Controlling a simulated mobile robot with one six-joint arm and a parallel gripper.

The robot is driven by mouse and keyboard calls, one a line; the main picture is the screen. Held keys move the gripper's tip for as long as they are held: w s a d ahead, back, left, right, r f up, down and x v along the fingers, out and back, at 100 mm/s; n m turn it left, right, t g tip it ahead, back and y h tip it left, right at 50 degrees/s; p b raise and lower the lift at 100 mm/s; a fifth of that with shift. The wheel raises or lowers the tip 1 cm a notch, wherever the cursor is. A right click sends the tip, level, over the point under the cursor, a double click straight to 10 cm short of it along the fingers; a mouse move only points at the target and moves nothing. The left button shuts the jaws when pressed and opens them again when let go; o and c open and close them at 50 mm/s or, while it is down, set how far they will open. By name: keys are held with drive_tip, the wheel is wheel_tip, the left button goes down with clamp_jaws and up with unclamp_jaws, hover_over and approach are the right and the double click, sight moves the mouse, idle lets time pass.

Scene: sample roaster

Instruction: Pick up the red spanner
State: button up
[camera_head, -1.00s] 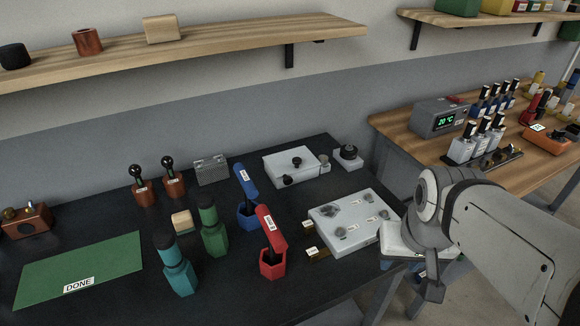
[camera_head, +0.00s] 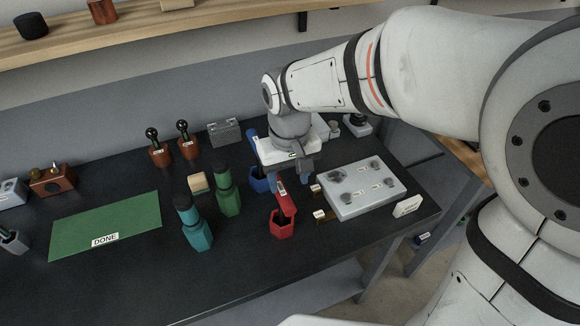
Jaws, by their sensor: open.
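The red spanner (camera_head: 286,204) stands tilted in a red six-sided holder (camera_head: 282,227) on the dark bench, a white label near its upper end. My gripper (camera_head: 292,180) points down over the spanner's upper end, its fingers apart. The fingers appear to be on either side of that end; I cannot tell whether they touch it. The very top of the spanner is hidden by my gripper.
A blue tool (camera_head: 254,146) in a blue holder (camera_head: 259,184) is close behind left, partly hidden. Green (camera_head: 225,190) and teal (camera_head: 193,225) tools stand left. A grey panel (camera_head: 362,190) lies right. The green DONE mat (camera_head: 105,222) is bare.

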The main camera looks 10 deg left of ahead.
drive_tip(key=shift+a+f, duration=0.15)
drive_tip(key=shift+a, duration=0.3)
drive_tip(key=shift+a+f, duration=0.1)
drive_tip(key=shift+f, duration=0.25)
drive_tip(key=f, duration=0.4)
drive_tip(key=f+p, duration=0.1)
drive_tip(key=f, duration=0.2)
drive_tip(key=shift+a, duration=0.3)
drive_tip(key=shift+c, duration=0.3)
clamp_jaws()
drive_tip(key=shift+r, duration=0.1)
